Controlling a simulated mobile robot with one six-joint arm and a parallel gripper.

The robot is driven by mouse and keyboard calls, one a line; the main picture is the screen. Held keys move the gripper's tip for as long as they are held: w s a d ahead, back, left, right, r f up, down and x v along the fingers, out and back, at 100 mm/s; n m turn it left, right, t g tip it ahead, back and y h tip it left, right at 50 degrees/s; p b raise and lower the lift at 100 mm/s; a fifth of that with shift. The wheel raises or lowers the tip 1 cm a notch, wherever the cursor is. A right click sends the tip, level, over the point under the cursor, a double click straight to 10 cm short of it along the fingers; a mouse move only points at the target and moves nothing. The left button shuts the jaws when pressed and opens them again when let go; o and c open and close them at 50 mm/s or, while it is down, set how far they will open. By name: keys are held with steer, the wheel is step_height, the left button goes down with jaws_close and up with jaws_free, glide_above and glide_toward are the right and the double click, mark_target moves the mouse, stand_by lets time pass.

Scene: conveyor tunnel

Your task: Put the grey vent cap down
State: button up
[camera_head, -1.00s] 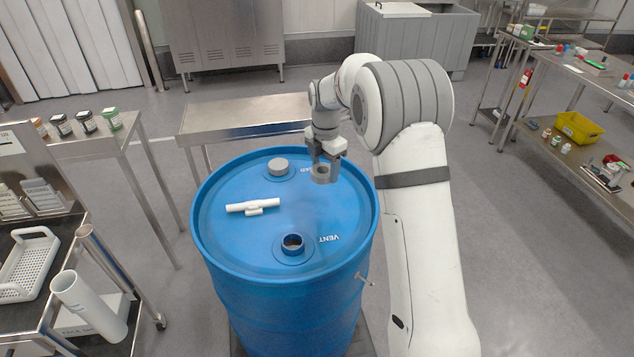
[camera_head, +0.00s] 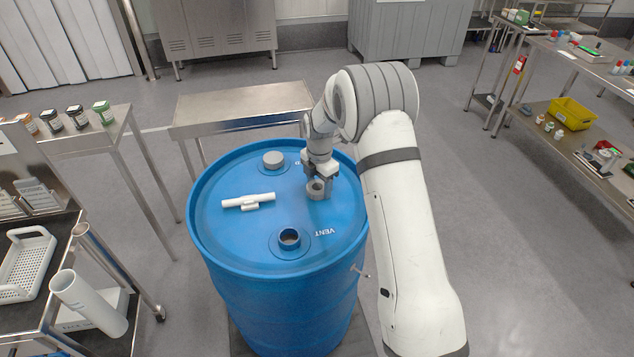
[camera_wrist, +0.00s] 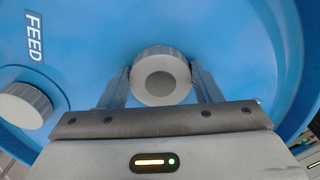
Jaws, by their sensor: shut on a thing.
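The grey vent cap (camera_head: 317,190) is between the fingers of my gripper (camera_head: 320,181), at the right part of the blue drum's top (camera_head: 225,231). In the wrist view the cap (camera_wrist: 160,77) shows as a round grey piece with a darker round middle, and my gripper (camera_wrist: 162,88) is shut on it from both sides. The cap is at or just above the lid; I cannot tell whether it touches. The open vent port (camera_head: 289,237), marked VENT, is nearer the front, apart from the cap.
A second grey cap (camera_head: 273,159) sits on the feed port; it also shows in the wrist view (camera_wrist: 24,106). A white tool (camera_head: 248,201) lies on the lid's left. A steel bench (camera_head: 240,105) stands behind. A cart with a white basket (camera_head: 25,268) is at left.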

mark_target(319, 186)
steer(key=shift+s+f, duration=0.1)
steer(key=o, duration=1.2)
steer(key=shift+c, duration=0.2)
step_height(319, 186, up, 12)
steer(key=b, duration=0.2)
steer(key=s+d+r+m, duration=0.4)
steer(key=s+r+m, duration=0.2)
steer(key=s+r, duration=0.15)
steer(key=s+d+r+m+t, duration=0.1)
steer(key=s+d+m, duration=0.3)
steer(key=s+m, duration=0.6)
steer(key=s+d+r+m+t, duration=0.1)
steer(key=s+d+m, duration=0.3)
steer(key=s+m, duration=0.5)
steer(key=s+t, duration=0.1)
steer(key=s, duration=0.8)
steer(key=shift+d+r+m, duration=0.15)
steer(key=shift+r+m, duration=0.15)
steer(key=shift+m, duration=0.1)
